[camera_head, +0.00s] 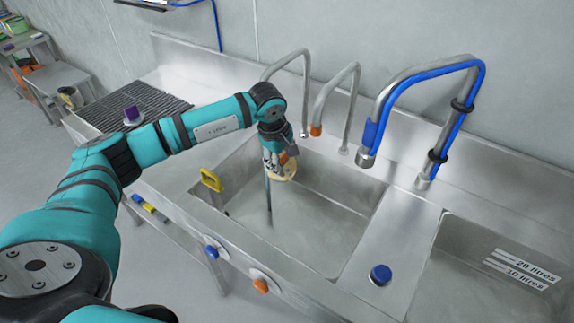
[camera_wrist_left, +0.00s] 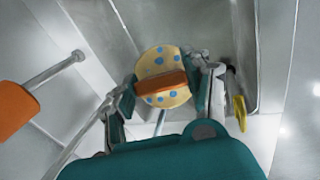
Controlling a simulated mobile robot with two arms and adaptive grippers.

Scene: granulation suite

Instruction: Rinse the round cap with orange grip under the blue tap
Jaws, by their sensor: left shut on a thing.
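My left gripper (camera_head: 279,160) is shut on the round cap (camera_head: 284,175) and holds it above the left sink basin (camera_head: 325,205). In the left wrist view the cap (camera_wrist_left: 158,62) is a cream disc with blue dots, and its orange grip (camera_wrist_left: 160,84) lies between the fingers. The blue tap (camera_head: 370,131), with a blue hose and blue collar, stands to the right of the gripper; its outlet is well apart from the cap. My right gripper is not in view.
An orange-tipped tap (camera_head: 316,130) and a plain tap (camera_head: 303,133) stand behind the basin. A thin grey upright (camera_head: 268,203) shows below the gripper. A yellow handle (camera_head: 210,180) is on the left rim. A blue knob (camera_head: 380,274) sits between the basins.

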